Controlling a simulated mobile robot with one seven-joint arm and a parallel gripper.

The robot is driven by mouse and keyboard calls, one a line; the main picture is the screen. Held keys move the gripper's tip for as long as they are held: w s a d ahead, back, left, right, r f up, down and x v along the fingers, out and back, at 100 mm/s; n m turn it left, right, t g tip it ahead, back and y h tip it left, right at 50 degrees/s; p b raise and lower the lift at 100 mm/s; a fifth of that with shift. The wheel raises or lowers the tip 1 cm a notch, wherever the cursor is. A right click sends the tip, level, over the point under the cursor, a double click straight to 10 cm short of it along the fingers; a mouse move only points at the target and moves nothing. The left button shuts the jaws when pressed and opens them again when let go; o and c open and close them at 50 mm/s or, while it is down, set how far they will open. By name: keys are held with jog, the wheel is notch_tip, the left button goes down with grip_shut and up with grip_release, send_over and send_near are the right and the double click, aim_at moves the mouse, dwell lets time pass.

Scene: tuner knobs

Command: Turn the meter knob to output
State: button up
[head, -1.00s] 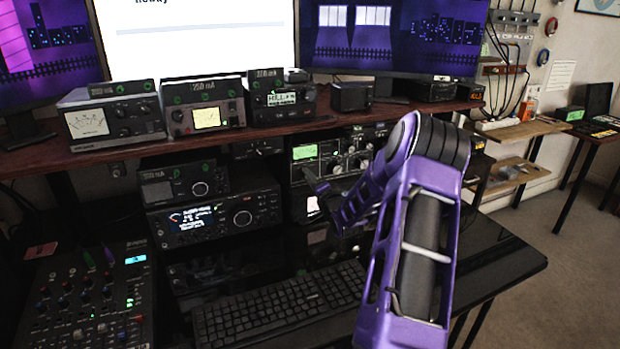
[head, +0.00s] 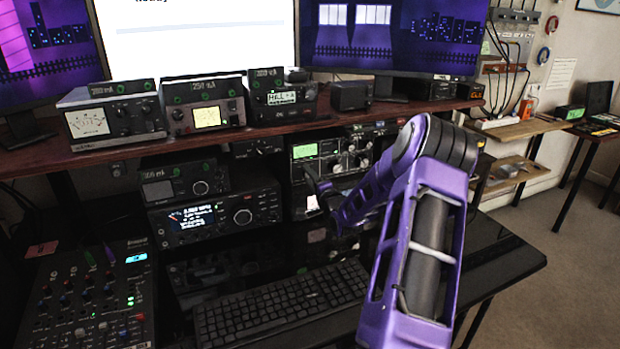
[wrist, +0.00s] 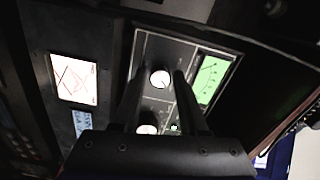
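The tuner (head: 325,172) is a dark box under the shelf with a green-lit meter (head: 305,151) and several knobs. In the wrist view, the green meter (wrist: 212,80) is right of a round, pale-faced knob (wrist: 160,78). A second pale knob (wrist: 147,129) is lower, partly hidden by my gripper. My gripper (wrist: 159,76) is open, its two dark fingers on either side of the upper knob, with a small gap showing at each side. Contact cannot be told. The knob labels are too small to read, so I cannot tell which is the meter knob.
A white-lit crossed-needle meter (wrist: 75,78) is left of the fingers in the wrist view. A radio (head: 215,218) stands left of the tuner. A keyboard (head: 282,303) and a mixer (head: 88,300) are on the desk below. The shelf (head: 230,137) overhangs the tuner.

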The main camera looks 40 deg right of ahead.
jog(key=shift+o, duration=1.2)
jog(key=shift+s, duration=0.1)
jog(key=p+v, duration=0.1)
jog(key=v, duration=1.6)
jog(key=shift+s, duration=0.15)
